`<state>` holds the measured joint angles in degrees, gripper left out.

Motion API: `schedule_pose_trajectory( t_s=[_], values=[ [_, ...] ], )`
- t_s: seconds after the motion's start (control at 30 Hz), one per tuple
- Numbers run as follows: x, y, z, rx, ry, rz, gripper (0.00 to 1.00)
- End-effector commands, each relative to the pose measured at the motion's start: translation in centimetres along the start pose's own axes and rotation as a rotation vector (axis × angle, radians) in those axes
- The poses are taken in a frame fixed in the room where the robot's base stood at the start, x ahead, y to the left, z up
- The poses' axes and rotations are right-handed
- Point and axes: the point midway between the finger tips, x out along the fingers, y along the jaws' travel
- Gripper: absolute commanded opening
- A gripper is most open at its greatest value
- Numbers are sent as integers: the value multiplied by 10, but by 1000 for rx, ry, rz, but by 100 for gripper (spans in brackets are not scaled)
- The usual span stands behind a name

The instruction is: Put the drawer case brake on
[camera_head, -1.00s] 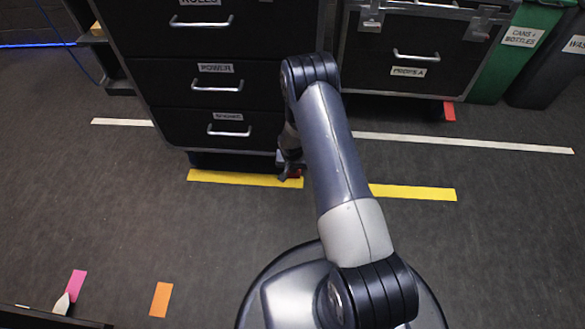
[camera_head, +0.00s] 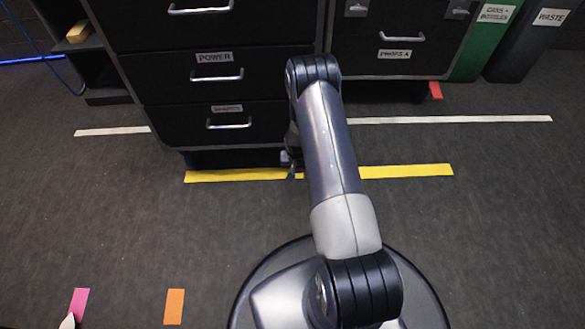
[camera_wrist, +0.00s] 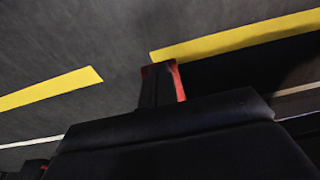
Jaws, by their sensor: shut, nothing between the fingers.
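The black drawer case (camera_head: 160,122) stands at upper left in the head view, its drawers with silver handles shut. A dark gap (camera_head: 225,159) shows under it, above yellow floor tape (camera_head: 235,175). My gripper (camera_head: 293,172) is low in front of the case's lower right corner, partly behind my arm. In the wrist view my gripper (camera_wrist: 161,84) is shut, pointing at the floor near the break in the tape. Red shows along both sides of the fingers; I cannot tell whether it belongs to the brake. No brake is clearly visible in the head view.
A second black case (camera_head: 390,55) stands to the right, with a red piece (camera_head: 435,90) under its right end. Green (camera_head: 484,45) and dark (camera_head: 530,42) bins stand beyond it. White tape (camera_head: 455,120) crosses the floor. Pink (camera_head: 79,303) and orange (camera_head: 174,306) strips lie at front left.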

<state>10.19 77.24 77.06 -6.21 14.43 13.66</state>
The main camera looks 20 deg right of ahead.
Motion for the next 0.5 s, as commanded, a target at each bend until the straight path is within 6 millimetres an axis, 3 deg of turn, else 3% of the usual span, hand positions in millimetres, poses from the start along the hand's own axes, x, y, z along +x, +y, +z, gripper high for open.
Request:
schedule_pose_trajectory(
  t_s=[0.5],
  values=[
    [7, 0, 2, 0, 0, 0, 0]
  ],
)
